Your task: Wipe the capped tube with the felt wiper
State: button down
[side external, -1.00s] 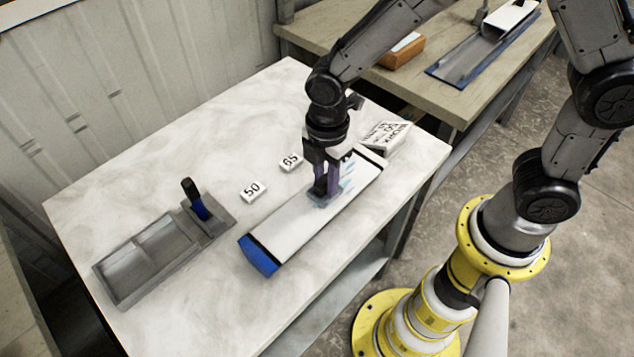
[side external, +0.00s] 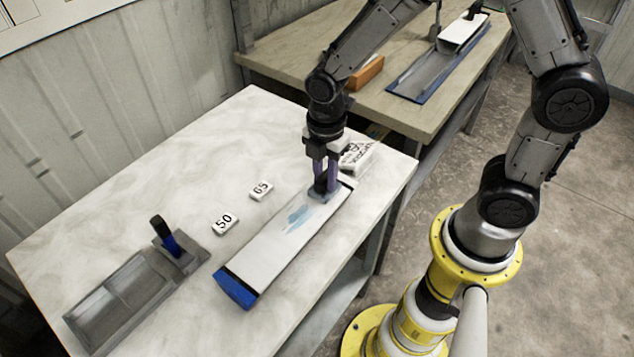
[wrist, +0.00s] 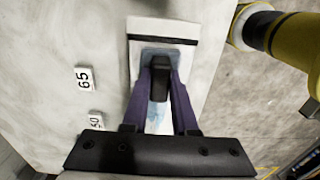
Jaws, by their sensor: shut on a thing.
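The capped tube is a long white piece (side external: 262,255) lying on the pale table, with a blue cap (side external: 234,289) at its near end. A blue smear (side external: 298,216) marks its top around the middle. My gripper (side external: 322,183) is shut on the dark handle of the felt wiper (side external: 318,197), over the tube's far end. The wiper's grey-blue pad appears to rest on the tube's top. In the wrist view, my gripper (wrist: 160,84) holds the wiper (wrist: 168,57) just short of a black band on the tube (wrist: 163,27). The fingers partly hide the smear.
Tiles marked 50 (side external: 225,222) and 65 (side external: 261,190) lie left of the tube. A grey tray (side external: 118,300) with a black-and-blue handle (side external: 164,234) is at the left. A white printed block (side external: 356,158) sits beyond the tube's far end. A second bench (side external: 300,62) stands behind.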

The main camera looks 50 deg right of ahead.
jog(key=shift+d, duration=0.85)
jog(key=shift+a, duration=7.4)
notch_tip(320, 180, up, 8)
jog(key=shift+d, duration=0.15)
